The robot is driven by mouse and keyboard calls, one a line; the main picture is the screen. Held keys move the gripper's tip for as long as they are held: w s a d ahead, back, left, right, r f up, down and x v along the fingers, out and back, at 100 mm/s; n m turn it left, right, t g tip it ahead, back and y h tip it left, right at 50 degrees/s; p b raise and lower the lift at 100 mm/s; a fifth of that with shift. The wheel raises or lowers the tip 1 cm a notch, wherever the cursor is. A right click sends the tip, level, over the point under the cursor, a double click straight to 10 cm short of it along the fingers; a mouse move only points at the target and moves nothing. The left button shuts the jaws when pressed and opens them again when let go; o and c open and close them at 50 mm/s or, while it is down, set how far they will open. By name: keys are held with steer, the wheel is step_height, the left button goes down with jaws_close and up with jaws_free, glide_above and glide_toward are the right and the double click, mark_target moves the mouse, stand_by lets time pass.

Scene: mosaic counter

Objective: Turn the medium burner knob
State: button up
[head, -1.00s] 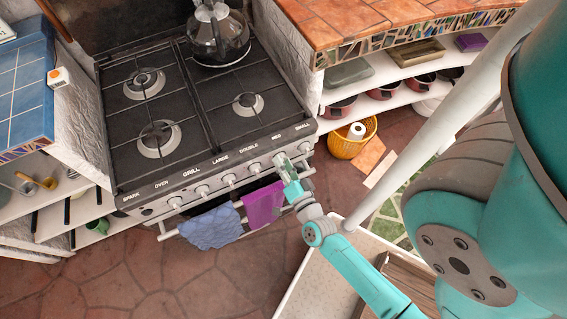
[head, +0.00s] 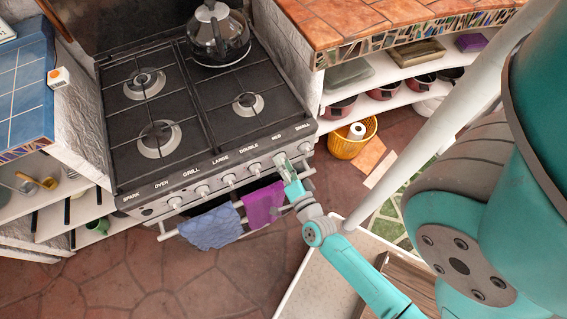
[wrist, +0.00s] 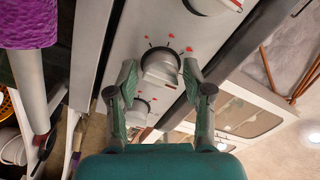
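The stove's front panel (head: 172,187) carries a row of knobs under printed labels. The medium burner knob, under the label MED, is mostly hidden behind my gripper (head: 284,163) in the head view. In the wrist view a round pale knob (wrist: 160,66) with red marks beside it sits between the two fingers of my gripper (wrist: 160,70). The fingers are apart, one on each side of the knob. I see small gaps, and cannot tell whether either finger touches it.
A blue towel (head: 211,228) and a purple towel (head: 263,205) hang on the oven rail. A kettle (head: 218,38) stands on the stove.

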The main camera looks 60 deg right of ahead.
stand_by(0.3)
steer(key=v, duration=0.7)
steer(key=shift+a, duration=0.15)
steer(key=shift+s, duration=0.2)
stand_by(0.6)
steer(key=s+a+r+n+y, duration=1)
steer(key=r+n, duration=0.5)
steer(key=n, duration=0.4)
steer(key=s+a, duration=0.1)
steer(key=a, duration=0.1)
steer(key=shift+a, duration=0.4)
